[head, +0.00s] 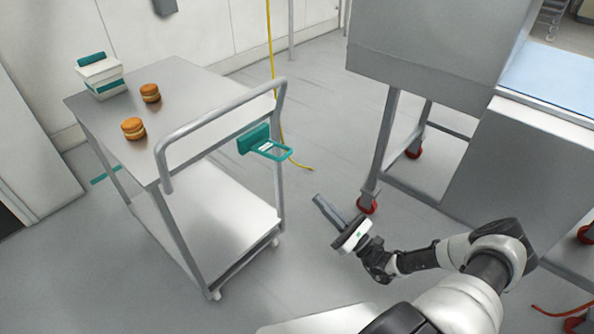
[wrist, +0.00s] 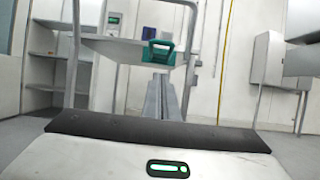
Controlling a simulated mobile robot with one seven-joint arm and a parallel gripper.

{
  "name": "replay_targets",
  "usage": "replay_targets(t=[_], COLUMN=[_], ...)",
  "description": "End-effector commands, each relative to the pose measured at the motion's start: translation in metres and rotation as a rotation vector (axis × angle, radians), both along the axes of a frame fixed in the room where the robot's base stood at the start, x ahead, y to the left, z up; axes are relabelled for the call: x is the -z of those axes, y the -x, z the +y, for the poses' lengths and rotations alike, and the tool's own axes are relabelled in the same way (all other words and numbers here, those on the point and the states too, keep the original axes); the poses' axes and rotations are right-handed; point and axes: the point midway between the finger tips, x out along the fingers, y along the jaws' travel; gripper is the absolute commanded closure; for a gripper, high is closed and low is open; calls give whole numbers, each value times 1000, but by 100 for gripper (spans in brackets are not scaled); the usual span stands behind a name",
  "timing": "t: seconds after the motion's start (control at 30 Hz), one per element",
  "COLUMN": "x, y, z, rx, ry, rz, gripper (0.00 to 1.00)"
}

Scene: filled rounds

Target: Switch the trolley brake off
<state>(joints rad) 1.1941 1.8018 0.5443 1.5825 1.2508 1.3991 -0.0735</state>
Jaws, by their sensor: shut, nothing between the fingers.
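The metal trolley (head: 190,75) stands at the left in the head view, with a bent tube handle (head: 225,118) at its near end. A teal bracket with a loop-shaped lever (head: 268,149) is on the right post below the handle and sticks out from it. In the wrist view the teal lever (wrist: 158,55) is ahead, just above the fingertips in the picture. My gripper (head: 318,199) is shut and empty, to the right of and below the lever in the head view, apart from it. Its fingers (wrist: 161,80) point toward the trolley.
A white and teal tub (head: 100,78) and two filled rounds (head: 133,128) (head: 150,93) stand on the trolley top. A yellow cable (head: 271,50) hangs behind and reaches the floor. A steel machine on red castors (head: 367,205) stands at the right. Floor between is clear.

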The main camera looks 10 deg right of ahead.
Motion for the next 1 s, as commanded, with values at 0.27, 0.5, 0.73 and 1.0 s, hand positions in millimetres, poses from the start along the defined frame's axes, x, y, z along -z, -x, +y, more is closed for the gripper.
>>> replay_targets(t=[0.27, 0.5, 0.73, 1.0], x=[-12, -33, -61, -77], y=[-22, -60, -80, -85], z=[17, 46, 59, 63], rx=[-4, -5, -3, -2], ry=[-1, 2, 1, 1], rz=[-1, -1, -1, 0], gripper=[100, 100, 100, 100])
